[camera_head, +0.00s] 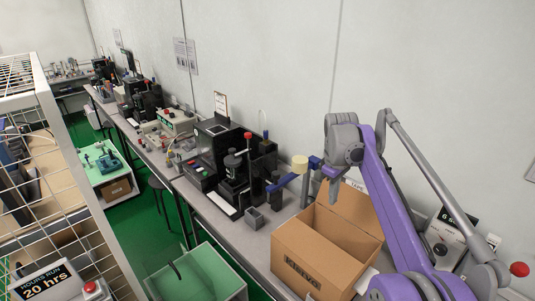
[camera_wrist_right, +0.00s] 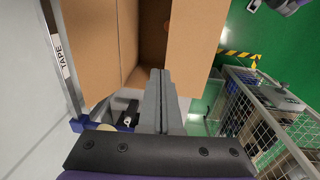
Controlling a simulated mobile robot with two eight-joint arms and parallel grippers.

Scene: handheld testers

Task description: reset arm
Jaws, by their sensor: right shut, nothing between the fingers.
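My right arm, purple and grey, comes in from the lower right in the head view. My right gripper (camera_head: 333,188) hangs at its end above the open cardboard box (camera_head: 305,262). In the right wrist view the two grey fingers of the gripper (camera_wrist_right: 158,80) are together with nothing between them. The box (camera_wrist_right: 195,40) shows beyond the fingertips, with its flaps open. Whether the fingertips touch the box I cannot tell. My left gripper is in neither view.
A blue-armed device with a cream roll (camera_head: 300,163) stands behind the box, close to the gripper. Black testers (camera_head: 232,165) and a small grey bin (camera_head: 254,218) stand to its left on the bench. A wire rack (camera_head: 75,190) stands at far left. Green floor lies between.

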